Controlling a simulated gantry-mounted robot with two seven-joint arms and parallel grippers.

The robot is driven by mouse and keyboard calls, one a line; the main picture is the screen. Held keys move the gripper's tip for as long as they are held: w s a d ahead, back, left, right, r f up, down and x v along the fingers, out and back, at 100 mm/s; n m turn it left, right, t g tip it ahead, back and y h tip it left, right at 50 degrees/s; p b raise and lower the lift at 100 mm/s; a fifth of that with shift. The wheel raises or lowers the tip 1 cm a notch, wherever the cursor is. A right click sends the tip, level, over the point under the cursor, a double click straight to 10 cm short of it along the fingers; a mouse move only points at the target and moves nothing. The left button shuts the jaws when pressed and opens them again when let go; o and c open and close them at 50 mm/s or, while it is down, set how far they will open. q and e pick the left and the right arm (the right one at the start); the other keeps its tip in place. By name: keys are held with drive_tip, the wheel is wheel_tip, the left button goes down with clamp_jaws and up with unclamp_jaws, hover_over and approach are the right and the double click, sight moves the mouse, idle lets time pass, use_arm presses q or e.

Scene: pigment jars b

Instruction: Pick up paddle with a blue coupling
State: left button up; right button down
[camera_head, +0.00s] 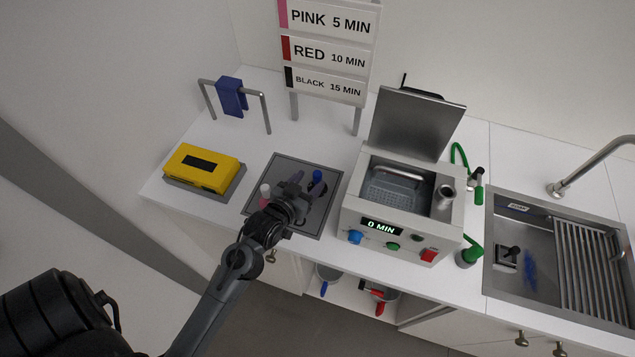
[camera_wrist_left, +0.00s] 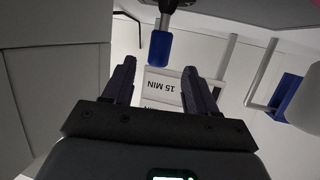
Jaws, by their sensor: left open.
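The blue coupling (camera_head: 317,176) stands upright over the dark square tray (camera_head: 277,164), at its right side. The paddle's lower part is mostly hidden behind my gripper. My left gripper (camera_head: 298,186) is over the tray, just left of the coupling in the head view. Its jaws (camera_wrist_left: 159,66) are open and empty. The coupling lines up with the gap between the fingertips, apparently a little beyond them. My right gripper is not in view.
A white and pink item (camera_head: 265,191) stands left of my gripper. A yellow box (camera_head: 201,167) is farther left, and a blue cloth (camera_head: 231,97) hangs on a rail behind. The open-lidded bath (camera_head: 400,226) is close on the right. A time sign (camera_head: 326,54) stands behind.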

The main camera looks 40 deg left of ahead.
sight(315, 178)
use_arm(q)
drive_tip(key=shift+x, duration=2.5)
drive_tip(key=shift+d+f, duration=0.15)
drive_tip(key=shift+f, duration=0.05)
drive_tip(key=shift+c, duration=0.3)
clamp_jaws()
